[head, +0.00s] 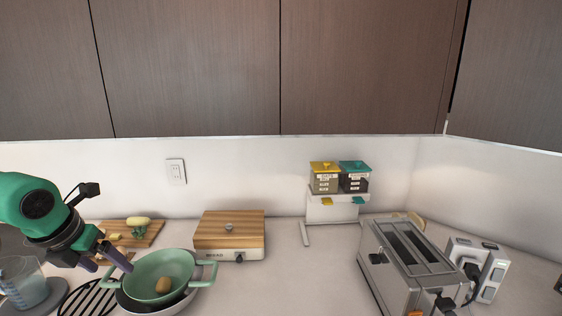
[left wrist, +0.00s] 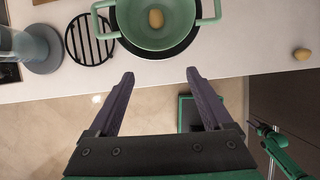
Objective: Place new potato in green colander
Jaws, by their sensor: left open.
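The green colander (head: 181,266) has two side handles and sits in a pale pan with a dark interior on the counter at the lower left. A small tan potato (head: 163,285) lies inside it; the left wrist view also shows this potato (left wrist: 156,18) in the colander (left wrist: 173,38). A second tan potato-like item (left wrist: 302,54) lies on the counter near its front edge, right of the colander. My left gripper (head: 110,267) is open and empty by the colander's left side, with its fingers apart (left wrist: 160,74). Part of my right arm shows at lower right in the wrist view; its jaws are unclear.
A black round rack (head: 92,298) and a glass jug (head: 24,284) stand left of the colander. Behind are a cutting board (head: 150,238) with vegetables and a wood-topped appliance (head: 229,235). A toaster (head: 408,262) stands right. The middle counter is clear.

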